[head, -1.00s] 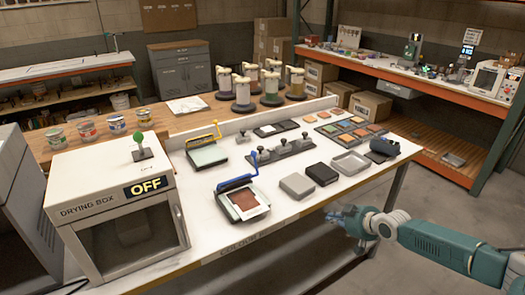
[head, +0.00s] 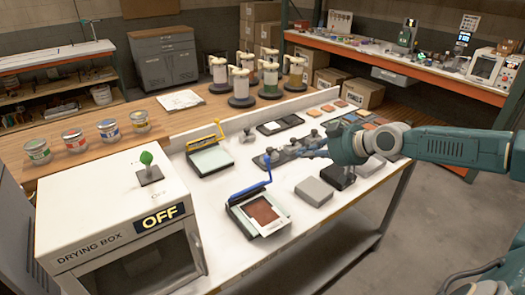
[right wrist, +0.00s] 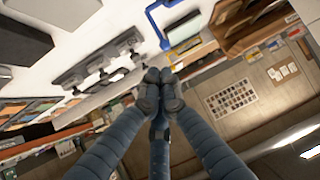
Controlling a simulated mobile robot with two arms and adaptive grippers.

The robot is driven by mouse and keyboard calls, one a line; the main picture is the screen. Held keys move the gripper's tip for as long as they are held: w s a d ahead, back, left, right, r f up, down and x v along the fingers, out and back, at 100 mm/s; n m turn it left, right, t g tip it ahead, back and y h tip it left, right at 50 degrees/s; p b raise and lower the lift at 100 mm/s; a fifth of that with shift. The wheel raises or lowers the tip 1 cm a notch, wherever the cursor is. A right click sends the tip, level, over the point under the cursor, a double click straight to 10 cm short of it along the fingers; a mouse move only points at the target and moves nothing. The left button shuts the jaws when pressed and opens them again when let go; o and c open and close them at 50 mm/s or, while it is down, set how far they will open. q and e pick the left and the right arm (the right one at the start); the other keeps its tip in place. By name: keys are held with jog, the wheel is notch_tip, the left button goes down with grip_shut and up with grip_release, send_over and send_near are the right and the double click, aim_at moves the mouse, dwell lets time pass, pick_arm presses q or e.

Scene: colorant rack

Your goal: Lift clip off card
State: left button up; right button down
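A blue clip (head: 250,190) with an upright lever lies across the back edge of a dark board. On that board is a white card (head: 284,222) with a reddish-brown patch. A similar board (head: 210,160) with a yellow clip stands behind it. My right gripper (head: 310,152) is above the bench, to the right of and beyond the blue clip, apart from it. In the right wrist view its finger tips (right wrist: 160,88) meet, with nothing visible between them; the blue clip (right wrist: 152,22) shows at the top. My left gripper is out of view.
A drying box (head: 120,225) marked OFF stands at the left. Behind the gripper is a dark rack with metal knobs (head: 272,157). Grey (head: 314,191) and black (head: 338,176) blocks lie right of the card. Colour tiles lie farther back. The bench's front strip is clear.

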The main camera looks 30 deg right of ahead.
pick_arm(q)
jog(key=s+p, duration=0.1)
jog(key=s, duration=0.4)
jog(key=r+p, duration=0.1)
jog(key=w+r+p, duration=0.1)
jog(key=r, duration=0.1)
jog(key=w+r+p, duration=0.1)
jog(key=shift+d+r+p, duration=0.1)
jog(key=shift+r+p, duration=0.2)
jog(key=shift+p, duration=0.05)
pick_arm(e)
jog(key=x, duration=1.3)
jog(key=shift+w, duration=0.1)
